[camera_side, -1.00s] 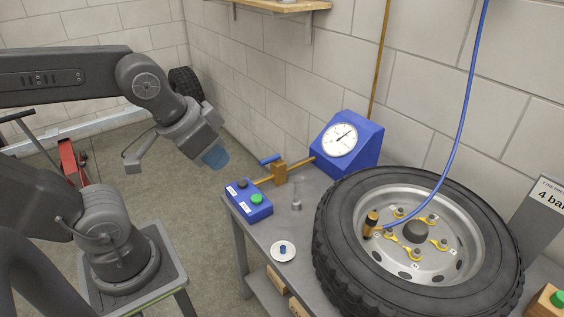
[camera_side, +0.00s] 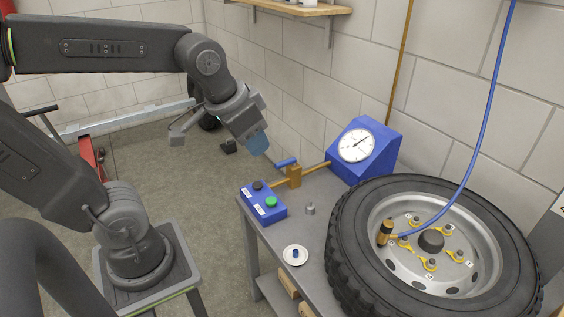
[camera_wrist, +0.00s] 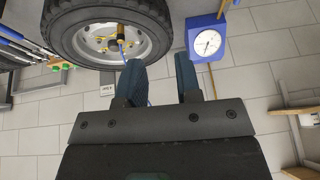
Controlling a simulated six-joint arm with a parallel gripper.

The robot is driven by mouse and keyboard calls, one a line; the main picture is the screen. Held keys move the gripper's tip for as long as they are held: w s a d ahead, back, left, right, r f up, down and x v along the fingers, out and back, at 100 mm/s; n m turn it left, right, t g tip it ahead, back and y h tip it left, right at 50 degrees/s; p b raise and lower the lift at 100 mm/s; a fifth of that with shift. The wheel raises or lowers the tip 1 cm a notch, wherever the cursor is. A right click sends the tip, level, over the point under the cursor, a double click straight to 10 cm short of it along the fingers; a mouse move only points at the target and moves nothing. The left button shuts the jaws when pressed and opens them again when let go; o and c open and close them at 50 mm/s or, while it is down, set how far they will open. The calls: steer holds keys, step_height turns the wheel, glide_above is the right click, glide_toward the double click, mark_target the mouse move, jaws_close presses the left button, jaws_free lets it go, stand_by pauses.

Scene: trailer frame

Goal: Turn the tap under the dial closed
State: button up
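The tap (camera_side: 293,177) is a brass block on a brass pipe, below and left of the dial (camera_side: 357,145) on its blue housing. Its blue handle (camera_side: 286,163) lies on top, roughly across the pipe. My gripper (camera_side: 257,143) is just up and left of the handle, apart from it as far as I can tell. In the wrist view my gripper (camera_wrist: 161,78) has its two blue fingers spread with a clear gap, nothing visibly between them. The dial also shows there (camera_wrist: 208,43). The tap is not clearly visible in the wrist view, likely behind the fingers.
A blue button box (camera_side: 263,203) is at the bench's left end. A small grey cylinder (camera_side: 310,209) and a white dish (camera_side: 295,256) stand near it. A large tyre (camera_side: 345,245) fills the right side, with a blue hose (camera_side: 487,105) above. The block wall is close behind.

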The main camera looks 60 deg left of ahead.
steer(key=shift+o, duration=1.2)
steer(key=w+a+f+g, duration=0.1)
steer(key=w+a, duration=0.5)
steer(key=w, duration=0.3)
steer(key=shift+w+g+y, duration=0.3)
steer(key=shift+g+y, duration=0.1)
steer(key=g, duration=0.3)
glide_above(281, 163)
steer(key=d, duration=0.3)
step_height(281, 163, down, 16)
steer(key=shift+y, duration=0.4)
steer(key=a+f, duration=0.1)
steer(key=f, duration=0.3)
steer(key=a+f, duration=0.1)
steer(key=f, duration=0.4)
steer(key=a+f, duration=0.1)
steer(key=f, duration=0.3)
steer(key=shift+f, duration=0.2)
jaws_close()
